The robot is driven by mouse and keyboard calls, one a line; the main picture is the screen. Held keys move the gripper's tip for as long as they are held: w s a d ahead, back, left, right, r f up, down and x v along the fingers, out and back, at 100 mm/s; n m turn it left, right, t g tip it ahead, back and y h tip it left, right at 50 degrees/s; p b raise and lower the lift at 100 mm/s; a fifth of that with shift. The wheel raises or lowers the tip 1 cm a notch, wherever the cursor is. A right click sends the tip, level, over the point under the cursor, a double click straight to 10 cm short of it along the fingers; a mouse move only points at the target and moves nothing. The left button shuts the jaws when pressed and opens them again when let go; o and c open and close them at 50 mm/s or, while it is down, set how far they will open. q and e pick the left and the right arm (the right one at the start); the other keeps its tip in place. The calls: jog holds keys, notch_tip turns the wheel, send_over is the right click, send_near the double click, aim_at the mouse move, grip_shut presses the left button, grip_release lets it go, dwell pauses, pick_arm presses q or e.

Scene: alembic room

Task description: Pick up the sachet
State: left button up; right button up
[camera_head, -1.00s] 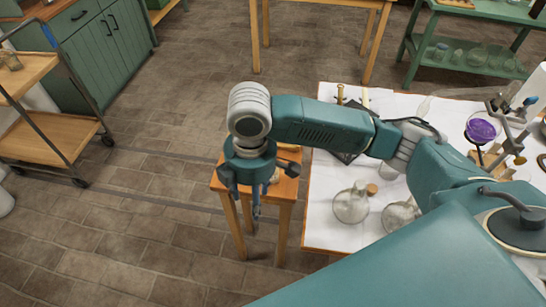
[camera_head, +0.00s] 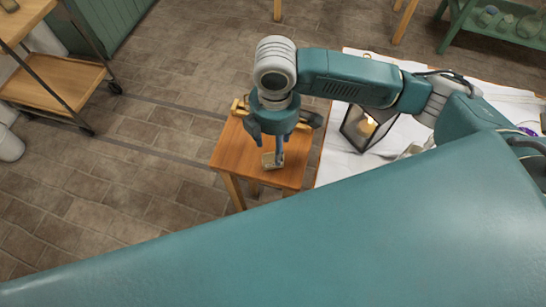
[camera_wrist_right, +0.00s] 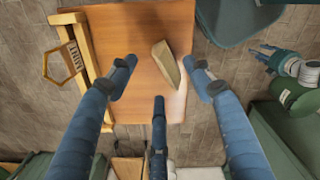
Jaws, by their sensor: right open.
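A small beige wedge-shaped sachet (camera_wrist_right: 168,66) lies on the wooden stool top (camera_wrist_right: 130,22) in the wrist view. In the head view the sachet (camera_head: 268,164) shows low at my right gripper's fingertips, partly hidden by a finger. My right gripper (camera_head: 271,151) points down over the stool. In the wrist view its three blue fingers (camera_wrist_right: 160,80) are spread open with nothing between them. The sachet appears just beyond the fingertips, nearer the right finger; I cannot tell whether they touch. What looks like my left gripper (camera_wrist_right: 270,58) shows small at right in the wrist view; its opening is unclear.
A table with a white cover (camera_head: 336,168) and a lantern (camera_head: 366,127) stands right of the stool. A wooden-shelved trolley (camera_head: 60,80) stands left. Floor between is clear.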

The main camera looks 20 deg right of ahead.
aim_at(272, 153)
jog(key=shift+w+f, duration=0.1)
jog(key=shift+f, duration=0.25)
jog(key=f, duration=0.3)
jog(key=f+p, duration=0.1)
jog(key=shift+s+a+f, duration=0.15)
jog(key=shift+s+a, duration=0.05)
jog(key=shift+a, duration=0.15)
jog(key=shift+f, duration=0.3)
jog(key=shift+w+d+f, duration=0.1)
jog(key=shift+c, duration=0.7)
jog(key=c, duration=0.8)
pick_arm(q)
jog(key=shift+w+d+r, duration=0.25)
jog(key=shift+w+r, duration=0.05)
jog(key=shift+w, duration=0.15)
jog(key=shift+w+d+r, duration=0.2)
jog(key=shift+w+r, duration=0.05)
jog(key=shift+w, duration=0.2)
pick_arm(e)
jog(key=shift+c, duration=0.8)
